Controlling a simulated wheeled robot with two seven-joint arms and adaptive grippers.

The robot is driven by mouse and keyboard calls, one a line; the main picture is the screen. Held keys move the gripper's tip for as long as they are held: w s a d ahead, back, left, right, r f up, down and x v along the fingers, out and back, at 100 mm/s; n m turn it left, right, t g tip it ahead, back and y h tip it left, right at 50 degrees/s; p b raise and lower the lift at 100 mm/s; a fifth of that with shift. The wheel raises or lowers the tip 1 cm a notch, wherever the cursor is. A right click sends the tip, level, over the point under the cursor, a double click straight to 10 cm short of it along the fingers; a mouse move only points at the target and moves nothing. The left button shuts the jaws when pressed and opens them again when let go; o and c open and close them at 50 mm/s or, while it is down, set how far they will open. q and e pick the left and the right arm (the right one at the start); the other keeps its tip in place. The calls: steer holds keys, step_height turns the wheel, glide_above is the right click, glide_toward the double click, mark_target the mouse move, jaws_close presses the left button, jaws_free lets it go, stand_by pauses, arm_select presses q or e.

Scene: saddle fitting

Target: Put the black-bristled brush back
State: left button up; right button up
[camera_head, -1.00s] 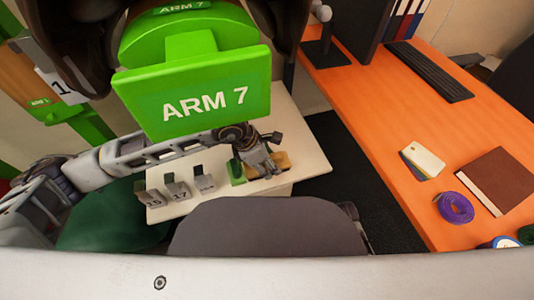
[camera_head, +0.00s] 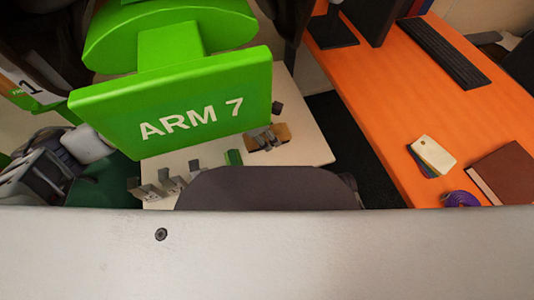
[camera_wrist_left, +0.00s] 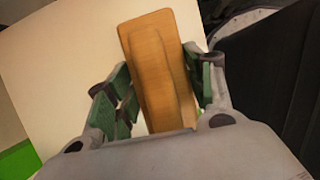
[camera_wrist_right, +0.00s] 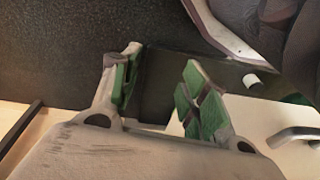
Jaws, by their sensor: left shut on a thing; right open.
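A wooden-backed brush (camera_wrist_left: 150,40) lies lengthwise between the green finger pads of my left gripper (camera_wrist_left: 160,78), which is shut on it. Its bristles face away and are hidden, so I cannot tell their colour. In the head view the brush (camera_head: 283,131) and my left gripper (camera_head: 265,141) show at the right part of the cream table, just past the green ARM 7 panel. I cannot tell whether the brush touches the table. My right gripper (camera_wrist_right: 160,85) is open and empty in the right wrist view; it is not in the head view.
The green ARM 7 panel (camera_head: 190,110) hides much of the cream table (camera_head: 308,140) and my left arm. An orange desk (camera_head: 380,100) with a keyboard (camera_head: 450,55) is at right.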

arm_select(q)
steer(key=shift+f+b, duration=0.45)
steer(key=shift+f, duration=2.05)
arm_select(e)
steer(key=shift+w+a+r, duration=0.15)
steer(key=shift+w+r, duration=0.1)
steer(key=shift+r, duration=0.45)
arm_select(q)
steer(key=shift+f, duration=0.6)
step_height(320, 180, down, 3)
steer(key=shift+b, duration=0.45)
steer(key=shift+f, duration=0.4)
arm_select(e)
steer(key=shift+a+r, duration=0.15)
steer(key=shift+r, duration=0.5)
arm_select(q)
steer(key=shift+f, duration=0.1)
arm_select(e)
steer(key=shift+f, duration=0.15)
